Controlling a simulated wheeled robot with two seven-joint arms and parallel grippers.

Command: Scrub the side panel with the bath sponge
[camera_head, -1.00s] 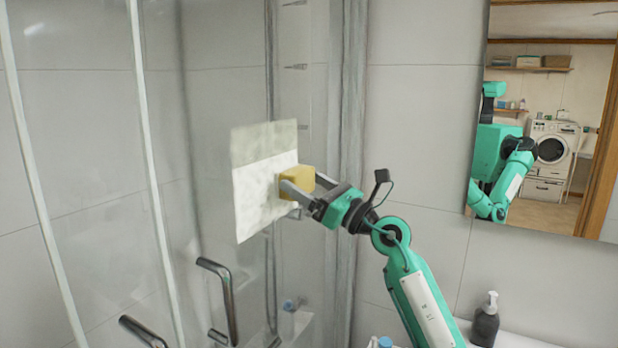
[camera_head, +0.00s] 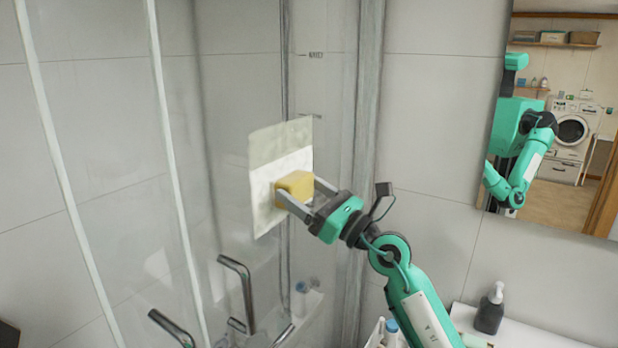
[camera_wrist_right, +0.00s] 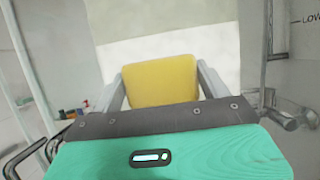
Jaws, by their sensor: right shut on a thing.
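The yellow bath sponge (camera_head: 295,186) is held between the fingers of my right gripper (camera_head: 298,200), which is shut on it. The sponge is up against, or very close to, the pale side panel (camera_head: 264,200) on the glass; exact contact cannot be told. The panel has a greyish band on top and a whiter, slightly mottled area below. The sponge is at the panel's lower right part. In the right wrist view the sponge (camera_wrist_right: 161,81) sits between both fingers, in front of the panel (camera_wrist_right: 225,50). My left gripper is not in view.
Glass shower doors with metal handles (camera_head: 240,290) stand at the left and below the panel. A dark pump bottle (camera_head: 490,310) stands on a white ledge at the lower right. A mirror (camera_head: 550,120) hangs at the right and reflects me and a washing machine.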

